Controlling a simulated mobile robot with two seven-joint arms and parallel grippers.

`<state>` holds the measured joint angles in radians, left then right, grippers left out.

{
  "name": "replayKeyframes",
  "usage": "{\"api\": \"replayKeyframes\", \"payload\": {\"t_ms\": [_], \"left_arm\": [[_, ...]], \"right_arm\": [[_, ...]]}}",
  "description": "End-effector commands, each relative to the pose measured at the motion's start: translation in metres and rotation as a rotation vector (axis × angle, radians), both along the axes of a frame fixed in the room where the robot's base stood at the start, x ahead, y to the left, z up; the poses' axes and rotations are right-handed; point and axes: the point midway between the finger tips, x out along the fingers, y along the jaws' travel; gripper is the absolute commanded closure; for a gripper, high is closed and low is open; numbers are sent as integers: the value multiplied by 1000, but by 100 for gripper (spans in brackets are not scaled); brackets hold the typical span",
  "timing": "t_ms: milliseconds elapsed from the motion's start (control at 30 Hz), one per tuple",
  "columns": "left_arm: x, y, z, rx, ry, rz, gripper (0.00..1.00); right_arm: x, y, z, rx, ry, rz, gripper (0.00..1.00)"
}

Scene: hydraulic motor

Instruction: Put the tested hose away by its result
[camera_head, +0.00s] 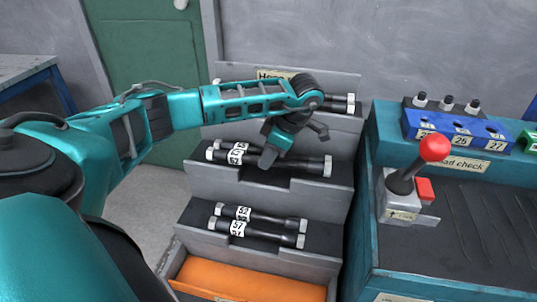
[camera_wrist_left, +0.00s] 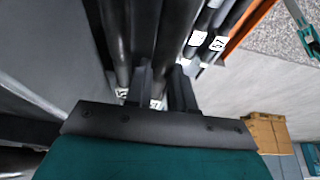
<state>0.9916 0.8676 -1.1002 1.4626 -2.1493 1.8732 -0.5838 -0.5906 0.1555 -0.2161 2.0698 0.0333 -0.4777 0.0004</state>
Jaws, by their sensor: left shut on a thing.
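My left gripper (camera_head: 268,157) reaches down onto the middle tier of the grey stepped rack (camera_head: 222,182). In the left wrist view its two fingers (camera_wrist_left: 162,88) are shut on a black hose (camera_wrist_left: 175,38). In the head view this hose (camera_head: 310,170) lies in the middle tier, with metal end fittings and a white number label I cannot read surely. Another black hose (camera_wrist_left: 118,40) lies right beside it. The lower tier holds a pair of labelled black hoses (camera_head: 270,230). The upper tier hoses (camera_head: 342,103) are partly hidden by my arm.
An orange bin (camera_head: 250,278) sits at the rack's foot. To the right, a teal bench (camera_head: 368,240) carries a red-knobbed lever (camera_head: 434,150), a blue numbered block (camera_head: 455,130) and a green block (camera_head: 531,142). A sign on it partly reads "check". A green door (camera_head: 150,50) stands behind.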

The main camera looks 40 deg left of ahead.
Motion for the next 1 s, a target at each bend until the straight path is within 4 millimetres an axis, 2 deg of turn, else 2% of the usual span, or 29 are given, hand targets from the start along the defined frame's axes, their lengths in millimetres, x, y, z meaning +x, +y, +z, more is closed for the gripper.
{"api": "replayKeyframes", "payload": {"t_ms": [700,733,1000], "left_arm": [[0,0,-8,1,-1,1,100],[0,0,-8,1,-1,1,75],[0,0,-8,1,-1,1,49]], "right_arm": [[-1,1,-6,5,3,-6,39],[-1,1,-6,5,4,-6,39],[-1,1,-6,5,4,-6,39]]}}
